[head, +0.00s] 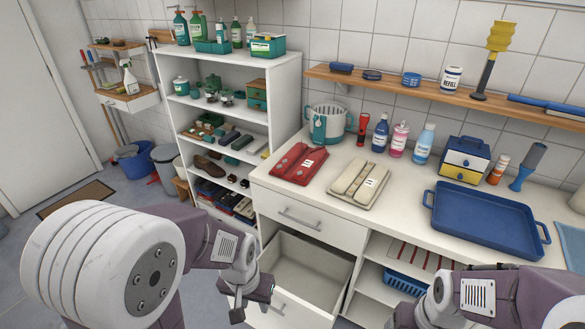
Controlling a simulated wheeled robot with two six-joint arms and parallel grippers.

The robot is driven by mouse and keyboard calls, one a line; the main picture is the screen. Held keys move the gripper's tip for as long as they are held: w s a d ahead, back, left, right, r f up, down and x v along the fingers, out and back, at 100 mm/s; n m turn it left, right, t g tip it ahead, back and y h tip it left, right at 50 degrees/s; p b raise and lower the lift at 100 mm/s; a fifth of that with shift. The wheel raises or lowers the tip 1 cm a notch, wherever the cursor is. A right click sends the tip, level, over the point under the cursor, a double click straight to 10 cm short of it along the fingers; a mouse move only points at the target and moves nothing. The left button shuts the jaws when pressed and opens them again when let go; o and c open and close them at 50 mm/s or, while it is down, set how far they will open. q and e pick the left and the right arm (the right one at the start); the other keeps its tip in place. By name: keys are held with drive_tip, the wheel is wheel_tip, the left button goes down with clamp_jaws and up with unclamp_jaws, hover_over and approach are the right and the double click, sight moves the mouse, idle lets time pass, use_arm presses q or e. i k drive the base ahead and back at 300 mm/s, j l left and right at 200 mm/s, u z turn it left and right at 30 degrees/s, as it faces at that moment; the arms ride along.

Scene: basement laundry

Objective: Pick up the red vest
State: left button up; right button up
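The red vest (299,163) lies folded flat on the white counter, near its left end, with a small white label on it. A folded beige vest (358,184) lies just to its right, also with a white label. My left gripper (248,301) is low in front of the open drawer, below and apart from the red vest. I see nothing held in it, but its finger gap is not clear. My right gripper (402,317) is only partly in view at the bottom edge, well away from the red vest.
An open, empty-looking drawer (310,250) juts out below the counter. A teal-and-white pot (327,124), a red flashlight (363,129) and bottles stand behind the vests. A blue tray (486,218) lies to the right. A full shelf unit (279,83) rises at left.

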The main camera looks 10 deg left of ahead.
sight(301, 161)
drive_tip(key=j+z, duration=0.15)
drive_tip(key=j, duration=0.55)
drive_tip(key=j+z, duration=0.15)
drive_tip(key=j, duration=0.5)
drive_tip(key=k+j+z, duration=0.15)
drive_tip(key=j, duration=0.5)
drive_tip(key=i+j+z, duration=0.2)
drive_tip(key=i+j, duration=0.15)
drive_tip(key=j, duration=0.3)
drive_tip(key=i+j+z, duration=0.1)
drive_tip(key=j, duration=0.25)
drive_tip(key=i+j, duration=0.2)
drive_tip(key=j, duration=0.15)
drive_tip(key=i+j+z, duration=0.15)
drive_tip(key=j, duration=0.2)
